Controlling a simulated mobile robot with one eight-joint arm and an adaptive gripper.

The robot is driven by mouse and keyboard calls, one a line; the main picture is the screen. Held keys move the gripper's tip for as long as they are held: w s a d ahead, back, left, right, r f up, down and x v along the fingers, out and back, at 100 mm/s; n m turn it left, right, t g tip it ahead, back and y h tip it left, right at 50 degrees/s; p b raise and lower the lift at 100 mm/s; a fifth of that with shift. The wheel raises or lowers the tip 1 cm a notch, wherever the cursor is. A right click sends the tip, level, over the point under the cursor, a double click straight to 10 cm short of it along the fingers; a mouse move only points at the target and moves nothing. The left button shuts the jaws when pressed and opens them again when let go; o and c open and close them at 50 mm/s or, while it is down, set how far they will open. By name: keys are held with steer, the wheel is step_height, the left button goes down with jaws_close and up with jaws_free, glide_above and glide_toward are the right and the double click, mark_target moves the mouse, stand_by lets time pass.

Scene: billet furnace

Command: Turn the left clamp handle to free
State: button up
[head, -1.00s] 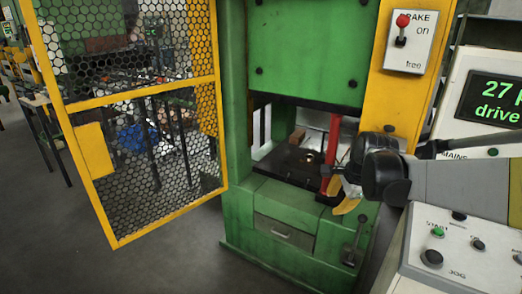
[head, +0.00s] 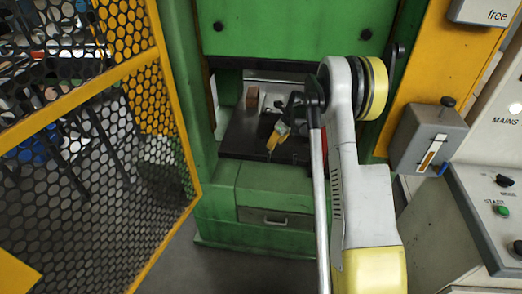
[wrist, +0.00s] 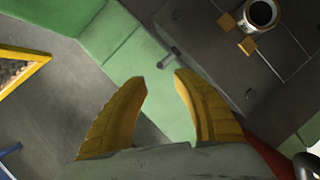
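In the wrist view a small grey lever (wrist: 168,57) with a rounded end sits at the edge of the dark press bed (wrist: 205,55), beside the green frame. It looks like a clamp handle, but I cannot be sure it is the left one. My gripper (wrist: 160,77) has its yellow fingers apart with nothing between them. The lever lies just beyond the fingertips in the picture, and no contact is visible. In the head view my gripper (head: 273,144) is over the front of the bed (head: 238,140); the lever cannot be made out there.
A yellow-framed mesh guard (head: 160,75) stands at left. A brown block (head: 252,98) rests on the bed. A drawer (head: 262,218) is below. A red post (head: 324,142) is mostly hidden by my arm. A grey slotted box (head: 428,140) and control console (head: 480,215) stand at right.

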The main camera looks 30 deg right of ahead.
mark_target(269, 157)
steer(key=b+x, duration=0.3)
steer(key=x, duration=0.6)
steer(key=shift+f+b, duration=0.3)
steer(key=shift+b, duration=0.05)
steer(key=shift+c, duration=0.5)
jaws_close()
